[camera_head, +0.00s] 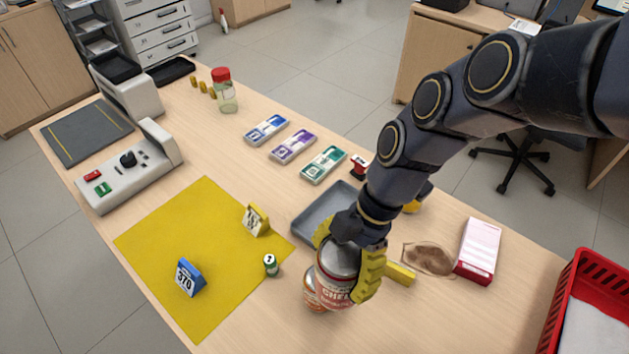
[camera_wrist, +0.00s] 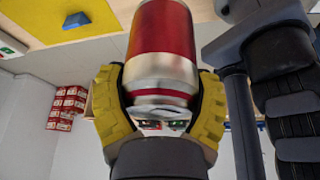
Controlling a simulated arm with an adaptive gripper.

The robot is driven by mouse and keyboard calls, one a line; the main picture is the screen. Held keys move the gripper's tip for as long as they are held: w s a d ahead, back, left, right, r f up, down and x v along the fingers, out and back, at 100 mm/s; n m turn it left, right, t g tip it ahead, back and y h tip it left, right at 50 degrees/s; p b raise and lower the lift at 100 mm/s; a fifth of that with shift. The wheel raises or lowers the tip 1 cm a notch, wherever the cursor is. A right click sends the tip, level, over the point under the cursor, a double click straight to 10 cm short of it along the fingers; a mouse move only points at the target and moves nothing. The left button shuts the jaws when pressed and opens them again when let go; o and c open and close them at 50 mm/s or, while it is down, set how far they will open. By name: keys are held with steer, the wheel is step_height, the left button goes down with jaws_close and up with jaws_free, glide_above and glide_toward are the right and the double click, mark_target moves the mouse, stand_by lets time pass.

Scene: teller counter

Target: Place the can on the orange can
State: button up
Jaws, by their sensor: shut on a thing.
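My gripper (camera_head: 346,260) has yellow fingers, closed around the sides of a red and silver can (camera_head: 338,286) near the front of the counter. In the wrist view, the gripper (camera_wrist: 160,100) also grips this can (camera_wrist: 162,35), red with a bare silver end. An orange can (camera_head: 309,291) shows just left of the held can in the head view, and the held can hides most of it. I cannot tell whether the two cans touch, or how high the held one is above the counter.
A grey tray (camera_head: 308,238) lies behind my gripper. A pink and white box (camera_head: 479,251) and red basket (camera_head: 556,320) are at right.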

steer(key=shift+w+a+f, duration=0.25)
steer(key=shift+w+f, duration=0.95)
steer(key=shift+f, duration=0.45)
steer(key=shift+w+a+f, duration=0.3)
steer(key=shift+w+f, duration=0.85)
steer(key=shift+f, duration=0.5)
steer(key=shift+w+a+f, duration=0.25)
steer(key=shift+w+f, duration=0.95)
steer(key=shift+f, duration=0.45)
steer(key=shift+f, duration=0.15)
steer(key=o, duration=1.1)
steer(key=shift+o, duration=0.2)
